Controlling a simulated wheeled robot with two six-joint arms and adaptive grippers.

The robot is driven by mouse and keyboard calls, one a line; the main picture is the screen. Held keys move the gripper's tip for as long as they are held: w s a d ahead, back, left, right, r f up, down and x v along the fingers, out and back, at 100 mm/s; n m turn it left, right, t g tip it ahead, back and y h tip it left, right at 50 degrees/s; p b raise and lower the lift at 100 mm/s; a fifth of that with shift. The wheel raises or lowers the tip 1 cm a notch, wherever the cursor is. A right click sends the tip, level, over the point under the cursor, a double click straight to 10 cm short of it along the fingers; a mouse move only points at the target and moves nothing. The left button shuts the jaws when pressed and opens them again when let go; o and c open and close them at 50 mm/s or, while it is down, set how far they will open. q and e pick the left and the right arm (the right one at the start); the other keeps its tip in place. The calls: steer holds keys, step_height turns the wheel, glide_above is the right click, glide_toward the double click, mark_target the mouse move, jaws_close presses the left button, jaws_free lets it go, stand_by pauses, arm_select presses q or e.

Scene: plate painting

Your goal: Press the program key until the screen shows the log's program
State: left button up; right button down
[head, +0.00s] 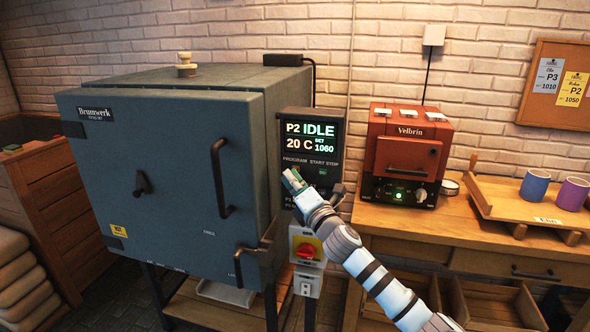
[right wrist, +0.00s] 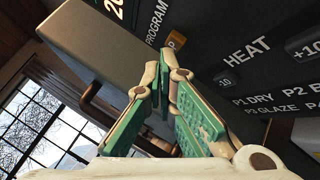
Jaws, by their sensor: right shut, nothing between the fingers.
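The kiln's control panel (head: 300,205) has a lit screen (head: 311,138) reading P2 IDLE, 20 C, SET 1060. Below it are the labels PROGRAM and START STOP. The program key (right wrist: 176,40) shows orange beside the word PROGRAM in the right wrist view. My right gripper (head: 290,176) is shut and empty, its fingertips in front of the panel just below the PROGRAM label. In the right wrist view its fingertips (right wrist: 164,58) are close to the key; I cannot tell whether they touch it. My left gripper is not in view.
The large grey kiln (head: 160,170) stands left with its door shut. A red switch (head: 307,250) sits below the panel. Right are a small red kiln (head: 405,155), a wooden tray (head: 500,205) with cups, and a board (head: 555,85) with cards reading P3 1010 and P2 1050.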

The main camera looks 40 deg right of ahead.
steer(key=shift+w+d, duration=0.2)
steer(key=shift+d, duration=0.15)
stand_by(0.8)
steer(key=shift+a, duration=0.15)
steer(key=shift+s+a, duration=0.45)
steer(key=shift+a, duration=0.05)
steer(key=shift+a, duration=0.1)
steer(key=s+a, duration=0.1)
steer(key=a, duration=0.1)
steer(key=s+a+p, duration=0.1)
steer(key=a, duration=0.1)
steer(key=shift+s, duration=0.4)
stand_by(0.5)
